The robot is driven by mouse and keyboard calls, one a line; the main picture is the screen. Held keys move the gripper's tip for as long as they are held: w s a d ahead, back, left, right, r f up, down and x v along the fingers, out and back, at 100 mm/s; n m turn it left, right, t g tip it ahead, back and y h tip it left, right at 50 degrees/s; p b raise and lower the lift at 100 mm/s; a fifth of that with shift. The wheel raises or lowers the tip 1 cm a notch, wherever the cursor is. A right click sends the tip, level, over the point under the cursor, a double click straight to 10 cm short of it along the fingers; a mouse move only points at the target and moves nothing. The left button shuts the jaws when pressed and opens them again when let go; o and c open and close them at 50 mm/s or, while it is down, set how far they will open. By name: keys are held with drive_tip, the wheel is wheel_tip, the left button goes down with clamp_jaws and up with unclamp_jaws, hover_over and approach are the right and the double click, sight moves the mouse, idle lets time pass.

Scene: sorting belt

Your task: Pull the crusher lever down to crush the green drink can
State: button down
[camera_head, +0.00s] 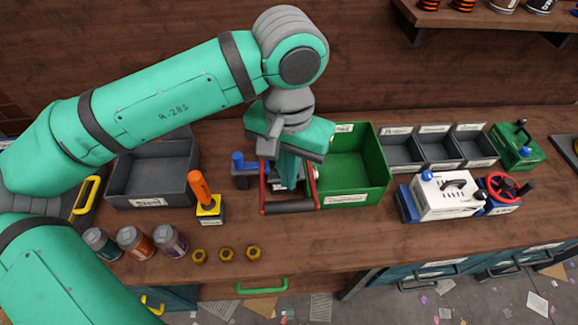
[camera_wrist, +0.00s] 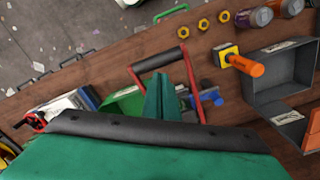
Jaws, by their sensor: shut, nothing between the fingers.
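The crusher has a red U-shaped lever with a black grip bar (camera_head: 290,208), which points toward the bench front. The lever also shows in the wrist view (camera_wrist: 156,62). My gripper (camera_head: 289,184) is shut and empty, pointing down over the crusher between the red side arms, behind the grip bar in the head view. In the wrist view my closed fingers (camera_wrist: 160,92) lie between the arms, apart from the bar in the picture; contact cannot be told. The crusher body and anything in it are mostly hidden by my gripper. A dark green-teal can (camera_head: 101,243) stands at the front left.
An orange can (camera_head: 135,242) and a purple can (camera_head: 170,240) stand beside it. A yellow block with an orange handle (camera_head: 205,193), a grey bin (camera_head: 121,180) and a green bin (camera_head: 371,184) flank the crusher. Three brass nuts (camera_head: 226,254) lie in front.

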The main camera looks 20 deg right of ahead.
sight(288, 204)
drive_tip(key=shift+s+a+f, duration=0.1)
drive_tip(key=shift+s+f, duration=0.1)
drive_tip(key=shift+f, duration=1.3)
drive_tip(key=shift+s+a+f, duration=0.15)
drive_tip(key=shift+f, duration=0.4)
drive_tip(key=shift+s, duration=0.15)
drive_tip(key=shift+s+a+f, duration=0.1)
drive_tip(key=shift+s+f, duration=0.05)
drive_tip(key=shift+f, duration=2.9)
drive_tip(key=f, duration=0.2)
drive_tip(key=shift+s+f, duration=0.2)
drive_tip(key=shift+f, duration=0.15)
